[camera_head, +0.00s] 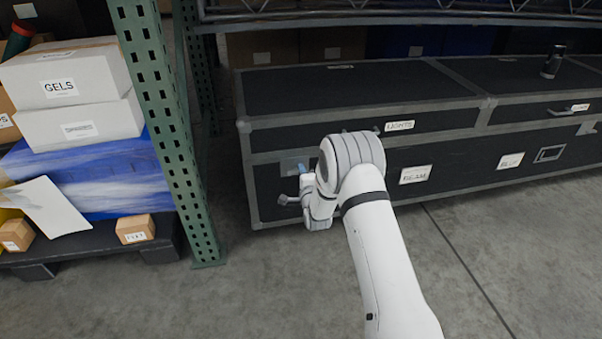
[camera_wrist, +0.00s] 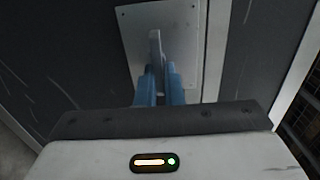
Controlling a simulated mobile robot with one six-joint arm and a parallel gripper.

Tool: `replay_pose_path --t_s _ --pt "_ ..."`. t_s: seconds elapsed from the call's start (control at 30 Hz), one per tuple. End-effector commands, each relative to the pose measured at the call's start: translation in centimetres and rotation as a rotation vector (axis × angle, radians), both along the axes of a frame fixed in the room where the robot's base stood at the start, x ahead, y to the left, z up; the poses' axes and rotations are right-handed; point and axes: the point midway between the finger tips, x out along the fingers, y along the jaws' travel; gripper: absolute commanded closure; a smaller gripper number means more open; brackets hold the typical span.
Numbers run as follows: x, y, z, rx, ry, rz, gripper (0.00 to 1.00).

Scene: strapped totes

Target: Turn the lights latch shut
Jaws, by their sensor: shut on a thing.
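The lights latch is a grey metal lever (camera_wrist: 155,46) on a light metal plate (camera_wrist: 185,30) in the wrist view. The plate also shows in the head view (camera_head: 291,165), on the left front of a black case below its lid seam. My gripper (camera_wrist: 158,88) has its blue fingers closed around the lever's near end. In the head view my gripper (camera_head: 303,171) is at the plate, and my wrist hides most of the lever. The LIGHTS label (camera_head: 400,125) is on the case (camera_head: 350,90), right of my wrist.
A second case section (camera_head: 530,105) with a handle adjoins on the right. A BEAM label (camera_head: 415,174) sits lower on the front. The floor in front is clear.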

Motion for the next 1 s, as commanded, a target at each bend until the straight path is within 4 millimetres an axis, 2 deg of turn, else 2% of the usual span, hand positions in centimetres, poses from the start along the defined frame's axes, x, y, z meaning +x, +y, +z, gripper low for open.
replay_pose_path --t_s 0.2,0.23,0.47,0.77,1.0 --pt "0.1 -0.1 0.1 0.003 -0.002 -0.003 1.0" --pt "0.1 -0.1 0.1 0.002 -0.003 -0.003 0.9" --pt "0.0 0.0 0.0 0.0 -0.001 -0.001 0.71" --pt "-0.3 -0.1 0.1 0.0 0.001 -0.001 0.71" --pt "-3.8 -1.1 0.3 -0.001 0.004 -0.001 0.71"
